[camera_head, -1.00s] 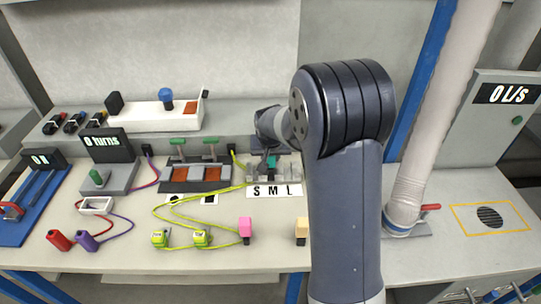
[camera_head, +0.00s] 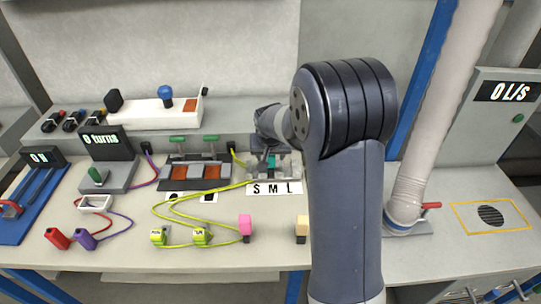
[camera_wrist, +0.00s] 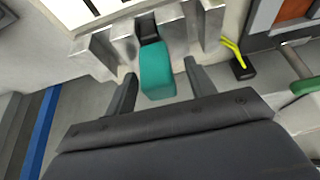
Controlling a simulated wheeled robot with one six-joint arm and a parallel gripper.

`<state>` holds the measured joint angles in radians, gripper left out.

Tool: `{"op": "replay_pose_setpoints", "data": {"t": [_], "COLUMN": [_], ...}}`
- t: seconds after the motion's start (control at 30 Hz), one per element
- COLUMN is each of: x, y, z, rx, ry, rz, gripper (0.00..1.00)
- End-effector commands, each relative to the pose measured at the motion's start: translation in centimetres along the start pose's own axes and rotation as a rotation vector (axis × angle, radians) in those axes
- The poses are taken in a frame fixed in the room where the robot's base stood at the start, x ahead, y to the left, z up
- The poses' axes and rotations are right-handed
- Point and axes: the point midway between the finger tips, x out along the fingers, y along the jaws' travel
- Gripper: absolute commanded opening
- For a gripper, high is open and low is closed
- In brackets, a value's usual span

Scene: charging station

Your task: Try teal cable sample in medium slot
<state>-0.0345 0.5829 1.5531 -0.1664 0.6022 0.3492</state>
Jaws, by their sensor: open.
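The teal cable sample (camera_wrist: 157,72) is a teal block with a black end. In the wrist view the black end sits in the middle gap of the metal slot block (camera_wrist: 181,35), the medium slot by its place. The teal part sticks out towards me. My gripper (camera_wrist: 161,76) is open, with one finger on each side of the teal part and visible space beside it. In the head view a little of the teal sample (camera_head: 271,161) shows behind the S M L label (camera_head: 272,188). My arm hides part of the slot block there.
A yellow-green cable plug (camera_wrist: 240,66) lies beside the slot block. The switch panel with orange-brown pads (camera_head: 196,172) is to its left in the head view. Pink (camera_head: 245,225) and tan (camera_head: 301,226) blocks stand at the table's front.

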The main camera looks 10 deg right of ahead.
Motion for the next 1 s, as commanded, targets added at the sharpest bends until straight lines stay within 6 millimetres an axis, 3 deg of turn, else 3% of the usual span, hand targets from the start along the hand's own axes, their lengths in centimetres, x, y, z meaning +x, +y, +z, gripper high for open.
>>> {"op": "replay_pose_setpoints", "data": {"t": [0.5,0.7,1.0], "x": [-8.6,-10.1,-10.3], "y": [0.0,0.0,0.0], "z": [-0.1,0.0,0.0], "rx": [0.0,0.0,0.0], "ry": [0.004,0.002,0.0], "rz": [-0.002,-0.001,-0.001], "gripper": [0.52,0.52,0.52]}}
